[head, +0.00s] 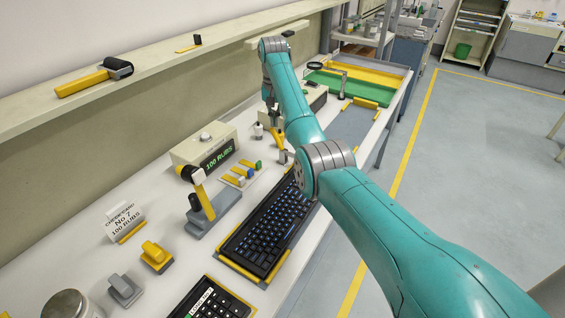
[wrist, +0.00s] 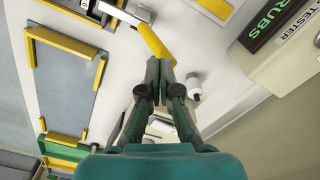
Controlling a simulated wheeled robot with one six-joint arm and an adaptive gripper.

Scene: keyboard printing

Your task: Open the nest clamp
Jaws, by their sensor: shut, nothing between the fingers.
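The nest clamp's yellow handle (wrist: 154,42) slants across the upper middle of the wrist view, joined to a pale metal arm (wrist: 128,12). In the head view the yellow handle (head: 283,157) is small and partly hidden. The grey nest plate (wrist: 66,80) with yellow corner stops lies left of it, and its visible part is empty. My gripper (wrist: 158,78) is shut and empty, its tips at the handle's lower end; I cannot tell whether they touch. In the head view my gripper (head: 276,130) is low over the bench, partly hidden.
A rub tester (head: 205,150) reading "100 RUBS" stands beside the clamp area. A small white bottle (wrist: 194,84) stands right of my fingers. A black keyboard (head: 268,225) lies nearer on the bench. Green and yellow trays (head: 345,92) lie at the far end.

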